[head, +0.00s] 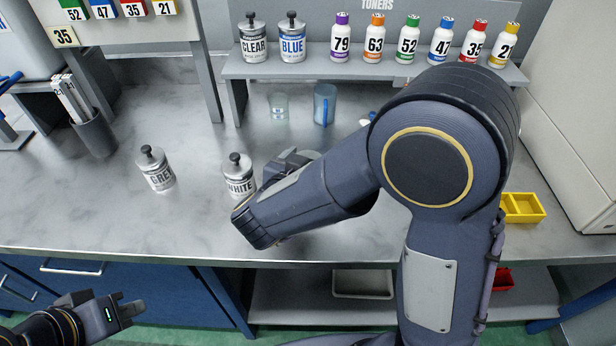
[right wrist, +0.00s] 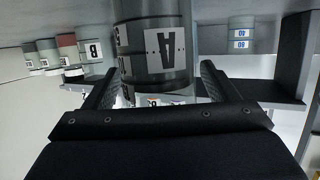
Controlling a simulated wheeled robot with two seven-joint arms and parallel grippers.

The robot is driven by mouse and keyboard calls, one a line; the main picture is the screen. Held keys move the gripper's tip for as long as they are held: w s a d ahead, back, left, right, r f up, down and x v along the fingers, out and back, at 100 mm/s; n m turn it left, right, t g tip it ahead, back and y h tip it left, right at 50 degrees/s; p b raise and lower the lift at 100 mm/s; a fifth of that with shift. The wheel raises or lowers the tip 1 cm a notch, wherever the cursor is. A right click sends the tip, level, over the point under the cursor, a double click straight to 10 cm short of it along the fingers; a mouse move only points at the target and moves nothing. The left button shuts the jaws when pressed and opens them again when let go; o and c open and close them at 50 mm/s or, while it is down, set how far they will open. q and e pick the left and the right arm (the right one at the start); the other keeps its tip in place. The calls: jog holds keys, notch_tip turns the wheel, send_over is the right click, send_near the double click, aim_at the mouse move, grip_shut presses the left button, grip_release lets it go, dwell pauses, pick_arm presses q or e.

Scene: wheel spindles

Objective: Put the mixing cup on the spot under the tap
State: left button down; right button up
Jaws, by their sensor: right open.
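I cannot tell for sure which thing is the mixing cup. A small clear cup (head: 279,106) and a blue cup (head: 325,104) stand on the counter below the toner shelf. My right gripper (head: 300,157) is low over the counter, just right of the WHITE can, partly hidden by its own arm. My left gripper (head: 128,304) is at the lower left, in front of the counter. No tap or spot is recognisable.
The GREY can (head: 156,168) and WHITE can (head: 238,176) stand on the counter. The toner shelf (head: 300,68) holds the CLEAR and BLUE cans and several bottles. A dark holder (head: 95,135) stands left, a yellow bin (head: 522,208) right. The left front counter is clear.

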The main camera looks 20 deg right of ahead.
jog(key=shift+w+d, duration=0.15)
jog(key=c, duration=1.2)
jog(key=shift+r, duration=0.65)
jog(key=s+a+r+p, duration=0.1)
jog(key=s+r, duration=0.3)
jog(key=s+a+r, duration=0.2)
jog(key=s+r, duration=0.1)
jog(key=s, duration=0.2)
jog(key=s+a+r+p, duration=0.1)
jog(key=s+r, duration=0.3)
jog(key=shift+s+a+r+p, duration=0.15)
jog(key=shift+s+r+p, duration=0.05)
jog(key=shift+r+p, duration=0.15)
